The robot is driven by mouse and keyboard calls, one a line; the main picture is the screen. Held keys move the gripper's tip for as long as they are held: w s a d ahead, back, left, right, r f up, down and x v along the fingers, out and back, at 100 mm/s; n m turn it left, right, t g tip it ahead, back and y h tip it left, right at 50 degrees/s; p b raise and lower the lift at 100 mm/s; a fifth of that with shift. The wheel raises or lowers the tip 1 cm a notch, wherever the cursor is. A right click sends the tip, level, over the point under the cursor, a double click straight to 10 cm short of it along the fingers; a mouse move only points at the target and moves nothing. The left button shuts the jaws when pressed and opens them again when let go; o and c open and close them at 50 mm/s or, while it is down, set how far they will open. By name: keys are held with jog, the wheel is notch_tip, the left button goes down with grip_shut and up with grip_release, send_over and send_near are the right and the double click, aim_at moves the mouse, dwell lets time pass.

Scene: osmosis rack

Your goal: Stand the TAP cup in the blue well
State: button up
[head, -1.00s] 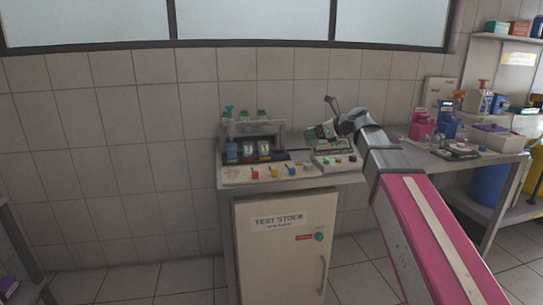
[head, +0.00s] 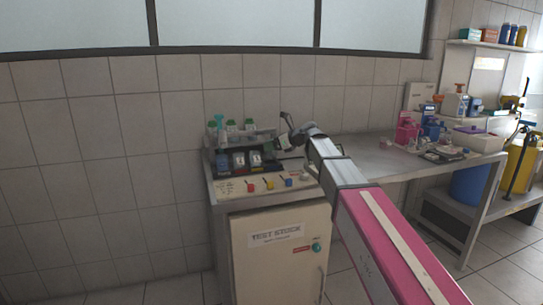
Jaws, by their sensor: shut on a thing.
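My gripper (head: 289,141) is at the right end of the rack (head: 258,137), above the bench. It is shut on a small pale thing (head: 282,144), probably a cup; no lettering on it can be read. The rack holds a blue container (head: 222,163) at its left and two white-fronted containers (head: 239,161) to the right of it. The held thing is to the right of these and appears apart from them. The wells are too small and dark to tell apart, so I cannot pick out the blue well. My arm hides part of the bench at right.
Green-capped bottles (head: 231,127) stand along the rack's top. Red (head: 251,187), yellow (head: 270,183) and blue (head: 289,181) blocks sit on the front panel. A cabinet (head: 278,262) is below. Pink (head: 407,132) and blue containers stand on the right-hand table.

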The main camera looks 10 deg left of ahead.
aim_at(276, 153)
jog(key=shift+w+a+f, duration=0.35)
jog(key=shift+w+f, duration=0.05)
jog(key=shift+w, duration=0.1)
jog(key=shift+f, duration=2)
jog(key=shift+f, duration=0.1)
jog(key=o, duration=0.7)
jog(key=shift+d+r, duration=0.1)
jog(key=shift+r, duration=0.1)
jog(key=v, duration=1.1)
jog(key=shift+s+d+r, duration=0.15)
jog(key=shift+d, duration=0.2)
